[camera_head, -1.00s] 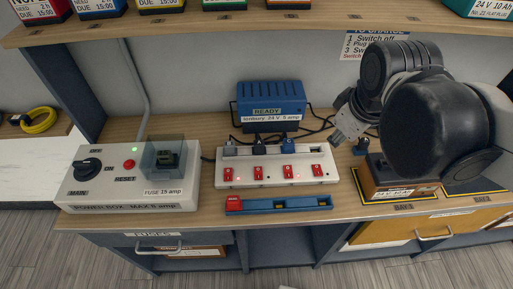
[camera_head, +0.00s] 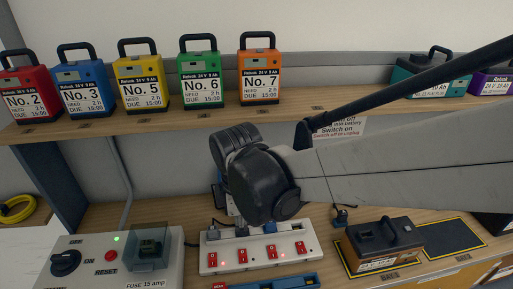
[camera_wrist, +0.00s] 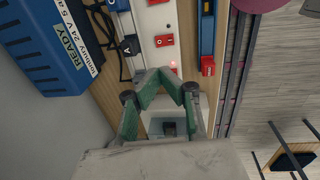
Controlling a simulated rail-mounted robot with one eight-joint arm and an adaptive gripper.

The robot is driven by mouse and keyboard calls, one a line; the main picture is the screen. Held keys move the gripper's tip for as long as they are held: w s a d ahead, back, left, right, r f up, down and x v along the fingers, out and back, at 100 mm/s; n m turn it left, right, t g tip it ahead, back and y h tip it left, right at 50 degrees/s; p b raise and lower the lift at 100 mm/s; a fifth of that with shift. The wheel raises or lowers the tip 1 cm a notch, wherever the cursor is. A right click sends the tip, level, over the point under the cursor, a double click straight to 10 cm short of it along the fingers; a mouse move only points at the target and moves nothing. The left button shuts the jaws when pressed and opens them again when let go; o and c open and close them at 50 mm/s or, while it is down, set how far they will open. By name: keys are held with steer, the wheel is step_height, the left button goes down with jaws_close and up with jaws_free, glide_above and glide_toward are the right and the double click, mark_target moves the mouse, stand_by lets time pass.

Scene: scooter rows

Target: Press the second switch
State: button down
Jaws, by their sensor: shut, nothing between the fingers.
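The white power strip (camera_head: 235,262) lies on the bench with a row of red rocker switches, the second from the left (camera_head: 248,255) among them. Plugs sit behind the switches. In the wrist view the strip (camera_wrist: 150,20) runs up the picture. One red switch (camera_wrist: 164,41) shows just beyond my gripper (camera_wrist: 163,74). The gripper is shut and empty, its green-padded fingers pointing toward the strip. A small red glow shows by the fingertips; whether they touch anything I cannot tell. In the head view my arm hides the gripper.
The power box (camera_head: 95,262) with its fuse stands left of the strip. A blue charger (camera_wrist: 48,45) marked READY is behind it. A brown battery (camera_head: 380,245) stands right. Labelled batteries (camera_head: 140,80) line the shelf above.

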mark_target(242, 252)
steer(key=f, duration=0.4)
steer(key=w+f+b, duration=0.1)
steer(key=f, duration=0.9)
steer(key=shift+w+a+b, duration=0.15)
steer(key=shift+w+b, duration=0.2)
steer(key=shift+b, duration=0.05)
steer(key=shift+a, duration=0.1)
